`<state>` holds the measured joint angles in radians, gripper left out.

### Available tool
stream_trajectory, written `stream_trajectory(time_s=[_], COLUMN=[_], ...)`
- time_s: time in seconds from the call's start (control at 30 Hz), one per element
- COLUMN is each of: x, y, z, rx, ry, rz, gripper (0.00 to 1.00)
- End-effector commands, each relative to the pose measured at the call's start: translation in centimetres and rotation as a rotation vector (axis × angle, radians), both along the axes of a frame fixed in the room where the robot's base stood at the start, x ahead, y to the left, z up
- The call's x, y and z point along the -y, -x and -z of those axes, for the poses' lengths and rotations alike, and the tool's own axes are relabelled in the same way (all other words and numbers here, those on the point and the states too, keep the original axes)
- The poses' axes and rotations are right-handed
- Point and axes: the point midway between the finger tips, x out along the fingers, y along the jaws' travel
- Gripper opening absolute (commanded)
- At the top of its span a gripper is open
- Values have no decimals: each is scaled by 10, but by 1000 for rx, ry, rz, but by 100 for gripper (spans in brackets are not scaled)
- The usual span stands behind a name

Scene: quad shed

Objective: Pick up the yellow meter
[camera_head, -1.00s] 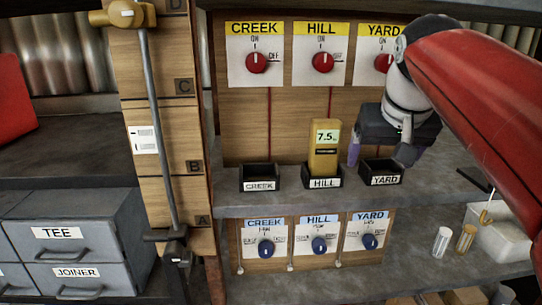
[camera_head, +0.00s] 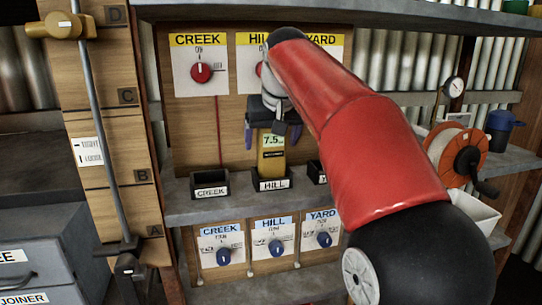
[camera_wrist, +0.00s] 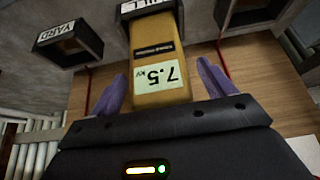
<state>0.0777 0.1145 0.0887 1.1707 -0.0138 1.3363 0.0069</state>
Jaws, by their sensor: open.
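The yellow meter (camera_head: 271,157) stands upright in the black tray labelled HILL (camera_head: 271,184), its display reading 7.5. In the wrist view the meter (camera_wrist: 157,50) appears upside down, its display end between the two purple fingers. My gripper (camera_head: 275,135) is open at the top of the meter, with one finger on each side. In the wrist view my gripper (camera_wrist: 160,82) shows a gap between each finger and the meter. My red arm hides part of the HILL and YARD panels.
The empty CREEK tray (camera_head: 210,190) is left of the HILL tray, and the YARD tray (camera_head: 317,175) is right of it, partly hidden. Blue knobs (camera_head: 275,248) sit below the shelf, a red CREEK knob (camera_head: 201,73) above. An orange reel (camera_head: 457,155) stands at right.

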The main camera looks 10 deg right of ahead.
Motion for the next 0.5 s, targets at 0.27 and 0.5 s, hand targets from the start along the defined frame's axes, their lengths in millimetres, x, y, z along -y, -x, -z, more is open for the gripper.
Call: stream_trajectory(time_s=[0.27,0.5], x=[0,0], y=[-3,-3], z=[6,6], rx=[0,0], ry=[0,1], rz=[0,0], gripper=[82,56])
